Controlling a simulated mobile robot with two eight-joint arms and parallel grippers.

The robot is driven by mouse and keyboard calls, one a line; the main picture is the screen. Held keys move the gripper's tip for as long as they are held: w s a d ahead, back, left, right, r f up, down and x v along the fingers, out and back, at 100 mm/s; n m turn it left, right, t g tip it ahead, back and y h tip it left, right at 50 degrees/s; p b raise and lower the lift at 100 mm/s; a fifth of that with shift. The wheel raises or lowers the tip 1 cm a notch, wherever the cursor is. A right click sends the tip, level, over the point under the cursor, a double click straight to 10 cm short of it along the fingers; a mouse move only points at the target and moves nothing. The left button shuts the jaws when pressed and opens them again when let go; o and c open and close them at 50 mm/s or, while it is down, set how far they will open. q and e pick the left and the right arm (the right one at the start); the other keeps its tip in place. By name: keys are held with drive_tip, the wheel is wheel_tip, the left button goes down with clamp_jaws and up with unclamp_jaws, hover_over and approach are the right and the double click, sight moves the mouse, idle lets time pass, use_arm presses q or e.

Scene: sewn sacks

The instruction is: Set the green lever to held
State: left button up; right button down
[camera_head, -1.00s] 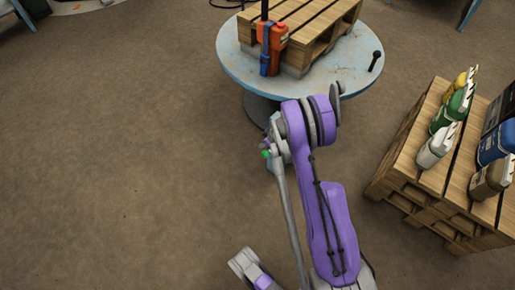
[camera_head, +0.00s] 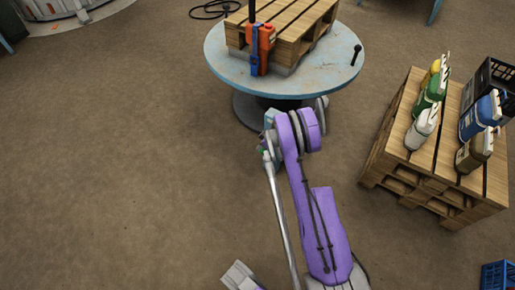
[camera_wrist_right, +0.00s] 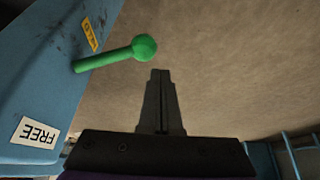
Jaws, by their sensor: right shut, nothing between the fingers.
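The green lever (camera_wrist_right: 108,58), a rod with a round knob, sticks out from a blue panel (camera_wrist_right: 50,75) in the right wrist view. A white label reading FREE (camera_wrist_right: 36,132) is below its base. A yellow label (camera_wrist_right: 90,35), too small to read surely, is above it. A small green spot (camera_head: 265,152), likely the knob, shows beside my arm in the head view. My right gripper (camera_wrist_right: 160,75) is shut and empty, its tips just right of and below the knob, apart from it in the picture. In the head view my arm mostly hides it. My left gripper is not seen.
A round blue table (camera_head: 222,66) stands beyond my arm, bearing a wooden pallet (camera_head: 300,22) and an orange-and-blue tool (camera_head: 258,45). On the right, stacked pallets (camera_head: 395,140) carry several jugs and a black crate (camera_head: 495,85). The floor (camera_head: 110,160) at left is clear.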

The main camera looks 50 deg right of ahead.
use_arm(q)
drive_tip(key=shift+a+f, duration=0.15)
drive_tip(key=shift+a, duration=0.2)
use_arm(e)
drive_tip(key=shift+d+f, duration=0.1)
drive_tip(key=shift+f, duration=0.85)
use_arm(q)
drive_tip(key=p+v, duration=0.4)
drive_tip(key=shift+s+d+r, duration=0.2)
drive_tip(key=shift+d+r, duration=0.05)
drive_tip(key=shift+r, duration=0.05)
use_arm(e)
drive_tip(key=s+a+r, duration=0.3)
drive_tip(key=a+r, duration=0.3)
drive_tip(key=r, duration=0.5)
drive_tip(key=shift+s, duration=0.35)
